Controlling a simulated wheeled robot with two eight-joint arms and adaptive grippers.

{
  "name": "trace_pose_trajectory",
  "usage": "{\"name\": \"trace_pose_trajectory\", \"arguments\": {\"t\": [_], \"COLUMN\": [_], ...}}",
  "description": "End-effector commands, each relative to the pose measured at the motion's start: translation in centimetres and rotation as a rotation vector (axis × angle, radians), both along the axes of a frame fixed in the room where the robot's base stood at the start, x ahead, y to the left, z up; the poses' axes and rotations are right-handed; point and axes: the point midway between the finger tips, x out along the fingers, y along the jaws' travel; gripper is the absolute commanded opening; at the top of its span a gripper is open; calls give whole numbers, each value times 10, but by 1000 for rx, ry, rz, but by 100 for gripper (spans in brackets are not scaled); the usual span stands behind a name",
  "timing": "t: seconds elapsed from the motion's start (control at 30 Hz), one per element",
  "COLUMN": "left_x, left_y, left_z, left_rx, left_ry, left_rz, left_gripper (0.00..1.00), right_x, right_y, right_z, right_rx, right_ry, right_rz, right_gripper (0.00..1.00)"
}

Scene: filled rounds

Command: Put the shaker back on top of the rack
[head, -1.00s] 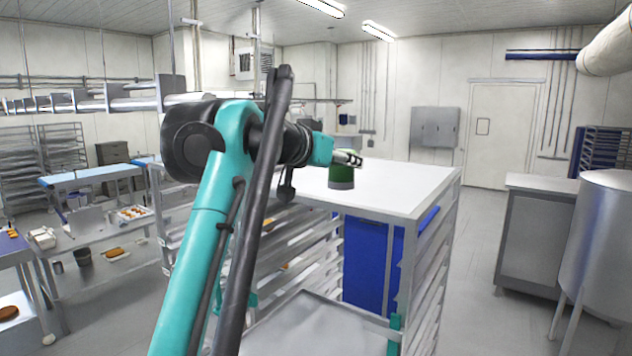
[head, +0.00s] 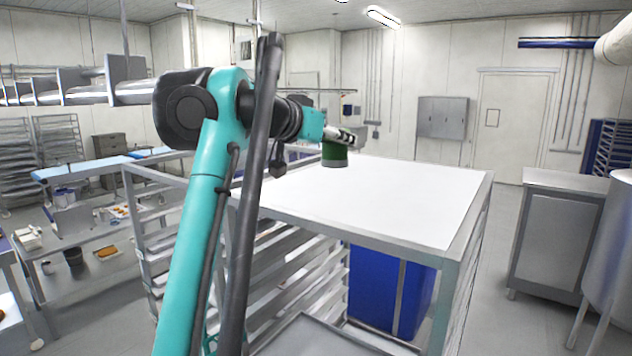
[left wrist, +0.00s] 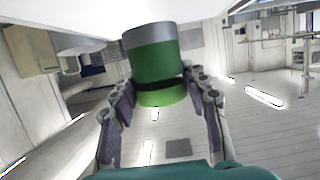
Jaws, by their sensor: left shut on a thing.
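The shaker, green with a grey band at its lower end, is upright in the head view (head: 334,153) and also shows in the left wrist view (left wrist: 152,55). My left gripper (head: 345,137) is shut on it, with its two fingers on either side in the left wrist view (left wrist: 160,88). The rack has a flat white top (head: 400,200). The shaker appears over the far left part of that top. I cannot tell whether its base touches the top or hangs just above it. My right gripper is not in view.
The rest of the rack top is bare. Below it are rails and a blue container (head: 375,285). A grey cabinet (head: 560,235) and a metal tank (head: 612,250) stand on the right. A work table (head: 100,235) with small items stands on the left.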

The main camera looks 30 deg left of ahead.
Motion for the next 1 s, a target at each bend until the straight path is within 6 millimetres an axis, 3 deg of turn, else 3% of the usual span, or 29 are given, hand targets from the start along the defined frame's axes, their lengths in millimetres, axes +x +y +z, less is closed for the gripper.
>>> {"name": "trace_pose_trajectory", "arguments": {"t": [0.43, 0.67, 1.0], "left_x": [48, 55, 54], "left_y": [67, 75, 75], "left_z": [-48, -58, -89], "left_rx": [-2, 0, 0], "left_ry": [0, 0, 0], "left_rz": [2, 0, 0], "left_gripper": [14, 14, 14], "right_x": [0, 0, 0], "right_y": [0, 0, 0], "right_z": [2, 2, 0], "right_rx": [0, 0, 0], "right_ry": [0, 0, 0], "right_rz": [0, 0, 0], "right_gripper": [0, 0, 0]}}
